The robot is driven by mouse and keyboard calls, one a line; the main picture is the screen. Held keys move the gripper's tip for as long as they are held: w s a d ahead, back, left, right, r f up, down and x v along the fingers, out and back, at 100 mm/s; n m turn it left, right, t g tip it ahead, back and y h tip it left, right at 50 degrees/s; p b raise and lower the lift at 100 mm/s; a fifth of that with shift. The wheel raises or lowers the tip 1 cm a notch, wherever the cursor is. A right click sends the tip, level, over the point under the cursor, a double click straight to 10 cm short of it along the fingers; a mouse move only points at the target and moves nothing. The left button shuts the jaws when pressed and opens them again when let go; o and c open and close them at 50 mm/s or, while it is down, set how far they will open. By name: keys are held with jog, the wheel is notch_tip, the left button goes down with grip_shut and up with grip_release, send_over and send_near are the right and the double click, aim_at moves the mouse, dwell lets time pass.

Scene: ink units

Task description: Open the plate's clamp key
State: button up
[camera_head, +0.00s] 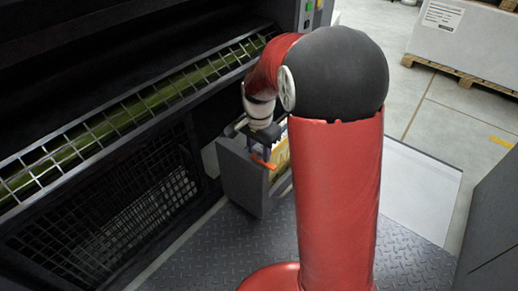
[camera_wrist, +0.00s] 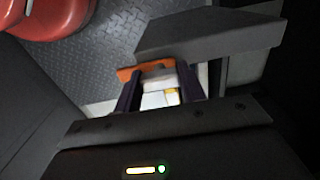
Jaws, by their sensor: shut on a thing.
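The orange clamp key (camera_wrist: 147,69) shows in the wrist view across the tips of my gripper (camera_wrist: 160,72). The two dark fingers stand apart with the key between them, and my gripper is shut on it. In the head view the orange key (camera_head: 263,161) shows at the top of a grey unit (camera_head: 240,180), just below my gripper (camera_head: 264,142). The fingertips are too small to make out there. A pale block with a yellow patch (camera_wrist: 171,97) shows between the fingers in the wrist view. I cannot tell which part is the plate.
A dark machine with a slanted metal grille (camera_head: 120,115) stands to the left, close to the grey unit. In the wrist view a dark grey panel (camera_wrist: 210,35) lies just beyond the fingers. Tread-plate floor (camera_head: 220,255) is clear in front. A pallet (camera_head: 465,75) stands at the back right.

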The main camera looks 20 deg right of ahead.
aim_at(259, 149)
jog(key=o, duration=1)
notch_tip(259, 149, up, 7)
jog(key=shift+f+p, duration=0.1)
jog(key=shift+p, duration=0.45)
jog(key=shift+r, duration=0.5)
